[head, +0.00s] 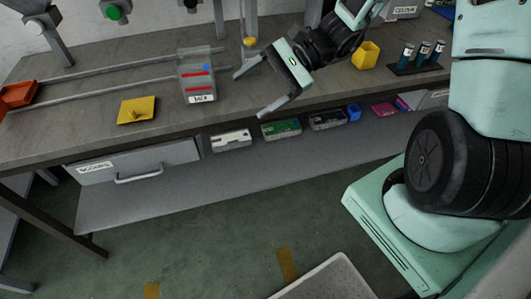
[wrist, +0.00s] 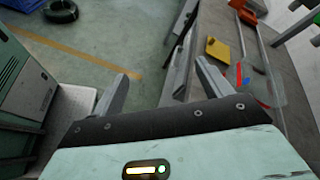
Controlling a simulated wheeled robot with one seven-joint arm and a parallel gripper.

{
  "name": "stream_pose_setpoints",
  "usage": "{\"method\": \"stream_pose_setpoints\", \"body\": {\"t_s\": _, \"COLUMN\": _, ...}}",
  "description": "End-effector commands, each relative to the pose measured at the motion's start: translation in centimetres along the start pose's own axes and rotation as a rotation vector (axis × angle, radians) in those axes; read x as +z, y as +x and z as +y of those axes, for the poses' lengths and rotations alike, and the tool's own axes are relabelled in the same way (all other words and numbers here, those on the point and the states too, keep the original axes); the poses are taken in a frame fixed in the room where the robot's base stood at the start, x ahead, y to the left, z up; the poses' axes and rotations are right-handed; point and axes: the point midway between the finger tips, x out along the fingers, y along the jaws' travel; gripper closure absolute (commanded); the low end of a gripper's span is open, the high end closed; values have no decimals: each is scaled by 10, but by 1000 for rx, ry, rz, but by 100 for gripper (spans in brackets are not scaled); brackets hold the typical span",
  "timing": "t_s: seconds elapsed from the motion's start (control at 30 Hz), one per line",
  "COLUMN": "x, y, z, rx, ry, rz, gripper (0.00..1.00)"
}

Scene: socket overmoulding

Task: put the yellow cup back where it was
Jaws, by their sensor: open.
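The yellow cup (head: 366,56) is on the workbench (head: 100,72) toward its right part, between my arm and a rack of vials. It looks empty-handed of any grip and apart from my gripper. My gripper (head: 250,94) is open and empty, above the bench's front edge, left of the cup. In the wrist view the open fingers (wrist: 162,72) have nothing between them, with the bench edge and floor beyond. The cup is not in the wrist view. No mark showing the cup's earlier place can be made out.
A clear bin (head: 198,85) with red stripes stands left of my gripper. A yellow plate with a knob (head: 137,110) and a red tray (head: 18,95) lie farther left. The vial rack (head: 418,65) is right of the cup. Small boxes (head: 281,129) sit on the shelf below.

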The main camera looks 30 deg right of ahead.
Motion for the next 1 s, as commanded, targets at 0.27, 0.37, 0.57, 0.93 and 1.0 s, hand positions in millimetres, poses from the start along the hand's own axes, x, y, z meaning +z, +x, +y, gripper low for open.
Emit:
{"method": "stream_pose_setpoints", "body": {"t_s": 0.27, "x": 90, "y": 52, "z": 90, "rx": 682, "ry": -596, "rz": 35, "gripper": 22}}
{"method": "stream_pose_setpoints", "body": {"t_s": 0.37, "x": 109, "y": 52, "z": 113, "rx": 872, "ry": -840, "rz": 58, "gripper": 22}}
{"method": "stream_pose_setpoints", "body": {"t_s": 0.57, "x": 137, "y": 47, "z": 133, "rx": 1123, "ry": -1307, "rz": 105, "gripper": 22}}
{"method": "stream_pose_setpoints", "body": {"t_s": 0.93, "x": 154, "y": 44, "z": 135, "rx": 1219, "ry": -1602, "rz": 133, "gripper": 22}}
{"method": "stream_pose_setpoints", "body": {"t_s": 1.0, "x": 153, "y": 44, "z": 135, "rx": 1218, "ry": -1600, "rz": 133, "gripper": 22}}
